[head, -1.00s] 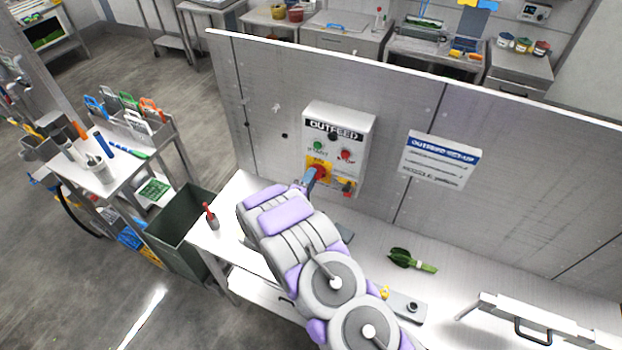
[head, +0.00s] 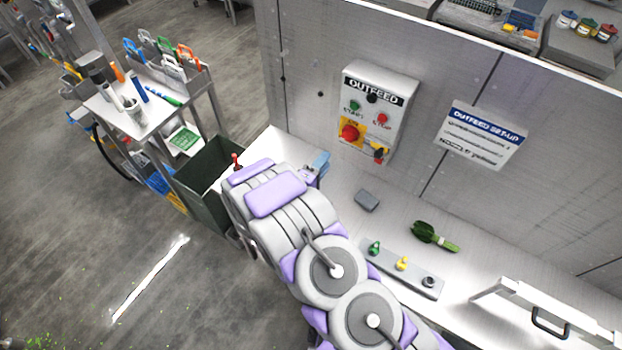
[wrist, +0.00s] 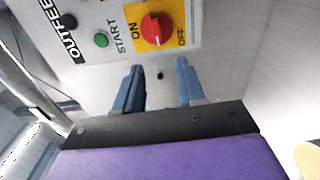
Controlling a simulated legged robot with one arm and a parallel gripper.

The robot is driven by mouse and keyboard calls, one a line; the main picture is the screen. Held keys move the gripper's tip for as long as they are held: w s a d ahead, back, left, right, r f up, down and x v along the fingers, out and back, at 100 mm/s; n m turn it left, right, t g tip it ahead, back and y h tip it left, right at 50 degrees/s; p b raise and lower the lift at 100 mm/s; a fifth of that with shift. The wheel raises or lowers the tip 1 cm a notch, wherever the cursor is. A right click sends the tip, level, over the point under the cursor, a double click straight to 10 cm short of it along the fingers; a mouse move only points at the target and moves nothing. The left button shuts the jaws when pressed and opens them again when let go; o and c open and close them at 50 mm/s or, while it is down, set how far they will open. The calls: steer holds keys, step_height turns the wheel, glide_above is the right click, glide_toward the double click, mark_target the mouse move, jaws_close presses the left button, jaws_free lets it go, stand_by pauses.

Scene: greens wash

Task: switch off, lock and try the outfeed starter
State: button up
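The outfeed starter (head: 398,110) is a pale box on the upright panel, with a green START button (head: 355,106) and a red STOP button (head: 382,118). Its red rotary knob (head: 349,132) sits on a yellow plate, and it also shows in the wrist view (wrist: 155,28) between the ON and OFF marks. I cannot tell its exact setting. A small black and yellow piece (head: 380,153) is at the box's lower right. My gripper (wrist: 158,76) has its blue fingers apart, empty, just off the knob; in the head view it (head: 320,163) is below and left of the box.
A dark green bin (head: 203,180) and tool cart (head: 150,115) stand left. A white handled bar (head: 548,316) is at right.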

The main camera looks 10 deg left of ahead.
steer(key=v, duration=0.6)
steer(key=shift+b, duration=0.3)
steer(key=shift+s, duration=0.15)
